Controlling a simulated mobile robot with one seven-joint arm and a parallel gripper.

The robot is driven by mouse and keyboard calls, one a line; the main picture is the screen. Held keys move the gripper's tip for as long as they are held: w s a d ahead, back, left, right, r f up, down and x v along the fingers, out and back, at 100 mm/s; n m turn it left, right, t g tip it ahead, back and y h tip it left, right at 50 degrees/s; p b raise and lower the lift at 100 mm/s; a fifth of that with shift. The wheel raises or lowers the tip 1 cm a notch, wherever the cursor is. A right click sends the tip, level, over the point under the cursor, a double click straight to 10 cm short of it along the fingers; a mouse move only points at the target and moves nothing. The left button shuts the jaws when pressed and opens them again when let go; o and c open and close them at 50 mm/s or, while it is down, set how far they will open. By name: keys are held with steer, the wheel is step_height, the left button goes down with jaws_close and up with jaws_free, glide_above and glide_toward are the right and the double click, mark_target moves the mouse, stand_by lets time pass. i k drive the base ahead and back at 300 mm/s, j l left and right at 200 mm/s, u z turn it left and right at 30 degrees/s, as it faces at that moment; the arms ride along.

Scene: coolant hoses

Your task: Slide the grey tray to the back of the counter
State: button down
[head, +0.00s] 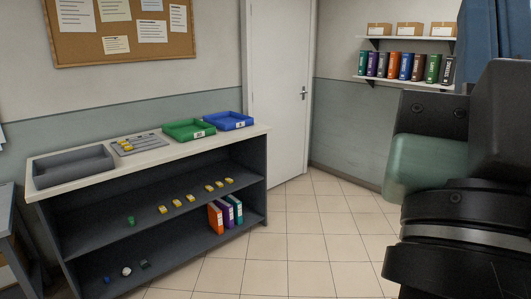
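A grey tray (74,176), rectangular, shallow and empty, is at the left end of the pale counter (170,152). Its long side runs along the counter. A strip of counter shows along its front side. The gap behind it is too small to judge. My gripper's fingers do not show in the head view.
Beside the tray lies a flat grey slotted board (137,147) with yellow pieces. Then come a green tray (188,130) and a blue tray (228,120). Shelves below hold several yellow items, a green cup (131,220) and binders (226,214). The tiled floor ahead is clear.

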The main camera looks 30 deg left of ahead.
mark_target(48, 171)
steer(key=k+j+u, duration=0.1)
steer(key=j+u, duration=0.3)
steer(key=j, duration=0.85)
steer(key=i+j+u, duration=0.1)
steer(key=j+u, duration=0.3)
steer(key=j, duration=0.9)
steer(key=i+j+u, duration=0.25)
steer(key=i+u, duration=0.15)
steer(key=i, duration=0.4)
steer(key=i+u, duration=0.4)
steer(key=i, duration=0.45)
steer(key=i+l, duration=0.25)
steer(key=i+l+u, duration=0.1)
steer(key=l, duration=0.3)
steer(key=i, duration=0.1)
